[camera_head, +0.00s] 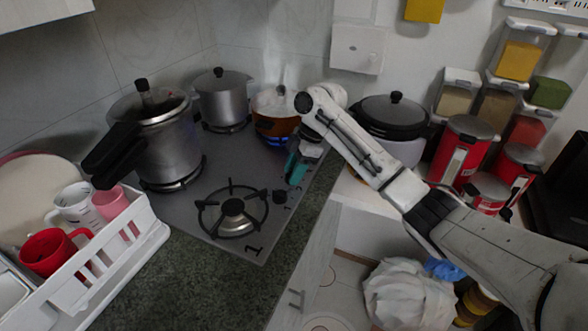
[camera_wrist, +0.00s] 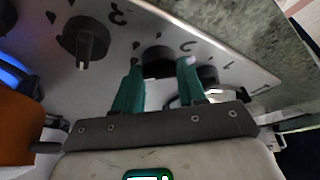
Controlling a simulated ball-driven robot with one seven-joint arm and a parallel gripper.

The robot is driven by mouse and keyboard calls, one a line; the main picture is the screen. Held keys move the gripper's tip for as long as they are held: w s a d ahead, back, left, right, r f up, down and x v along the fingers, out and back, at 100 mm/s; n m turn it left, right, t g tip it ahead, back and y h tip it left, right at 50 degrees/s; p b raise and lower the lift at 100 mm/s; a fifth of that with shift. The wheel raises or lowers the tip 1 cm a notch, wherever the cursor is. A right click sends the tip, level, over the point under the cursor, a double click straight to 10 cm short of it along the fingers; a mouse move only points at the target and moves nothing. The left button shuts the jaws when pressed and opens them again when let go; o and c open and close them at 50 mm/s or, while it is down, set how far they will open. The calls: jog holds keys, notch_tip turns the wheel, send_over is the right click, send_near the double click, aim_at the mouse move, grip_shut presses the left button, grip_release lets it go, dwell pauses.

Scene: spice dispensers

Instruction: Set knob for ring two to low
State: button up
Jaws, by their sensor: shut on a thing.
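My gripper (camera_wrist: 158,72) has teal fingers, one on each side of a dark round knob (camera_wrist: 158,58) beside the mark "2" in the wrist view. It is shut on this knob, whose front part and pointer are partly hidden, so its exact setting cannot be read. In the head view my gripper (camera_head: 297,168) reaches down to the right edge of the grey stove (camera_head: 200,215), where the gripped knob is hidden. The knob by the mark "3" (camera_wrist: 85,40) and the knob nearer the mark "1" (camera_wrist: 207,76) stand on either side.
A blue flame (camera_head: 277,141) burns under an orange pot (camera_head: 270,122). A pressure cooker (camera_head: 165,140) and a steel pot (camera_head: 222,98) stand on other rings. The front ring (camera_head: 232,208) is bare. A white dish rack (camera_head: 110,262) stands at left.

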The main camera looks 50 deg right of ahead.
jog(key=shift+p, duration=0.35)
jog(key=m+p, duration=0.2)
jog(key=m+t+p, duration=0.1)
jog(key=m, duration=0.1)
jog(key=shift+s+a+r+h+p, duration=0.1)
jog(key=shift+a+r+h+p, duration=0.1)
jog(key=shift+h+p, duration=0.2)
jog(key=m+h+p, duration=0.1)
jog(key=m+p, duration=0.1)
jog(key=m, duration=0.1)
jog(key=m+t+h+p, duration=0.1)
jog(key=m+p, duration=0.2)
jog(key=shift+a, duration=0.15)
jog(key=m+h+p, duration=0.2)
jog(key=m, duration=0.2)
jog(key=shift+a+f+m, duration=0.1)
jog(key=shift+m, duration=0.3)
jog(key=m+h, duration=0.1)
jog(key=m, duration=0.1)
jog(key=m+p, duration=0.1)
jog(key=m, duration=0.2)
jog(key=shift+g+h, duration=0.3)
jog(key=shift+h, duration=0.1)
jog(key=o, duration=1)
jog(key=shift+f, duration=0.1)
jog(key=shift+o, duration=0.2)
